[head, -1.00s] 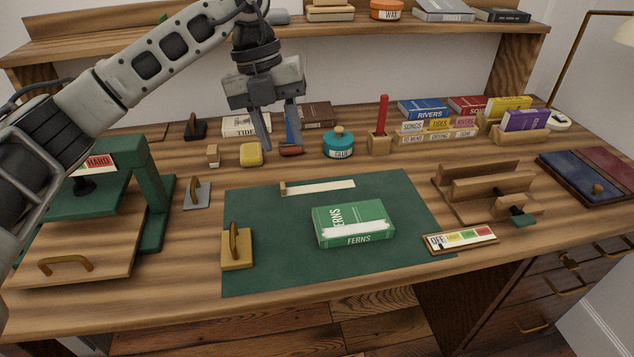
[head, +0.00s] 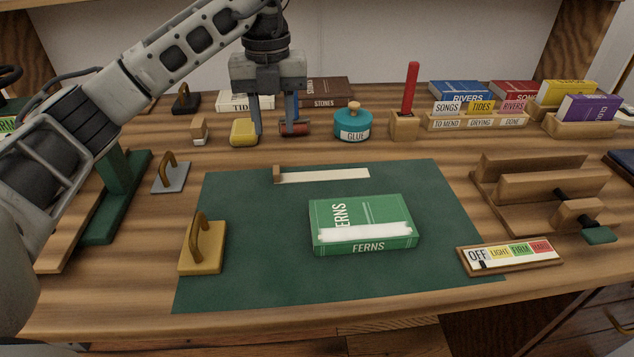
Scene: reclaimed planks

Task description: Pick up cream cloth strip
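The cream cloth strip (head: 325,175) lies flat near the back of the green mat (head: 265,270), with a small wooden block (head: 277,174) at its left end. A second whitish strip (head: 362,231) lies across the green FERNS book (head: 375,213) in the middle of the mat. My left gripper (head: 271,130) points down behind the mat, above and left of the cloth strip. Its two fingers are apart with nothing seen between them. My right gripper is not in view.
Behind the mat stand a yellow block (head: 244,132), a teal glue pot (head: 353,124) and a wooden holder with a red stick (head: 404,124). A brass-coloured handled block (head: 202,248) is on the mat's left. A wooden clamp (head: 545,190) and a dial strip (head: 510,254) are at right.

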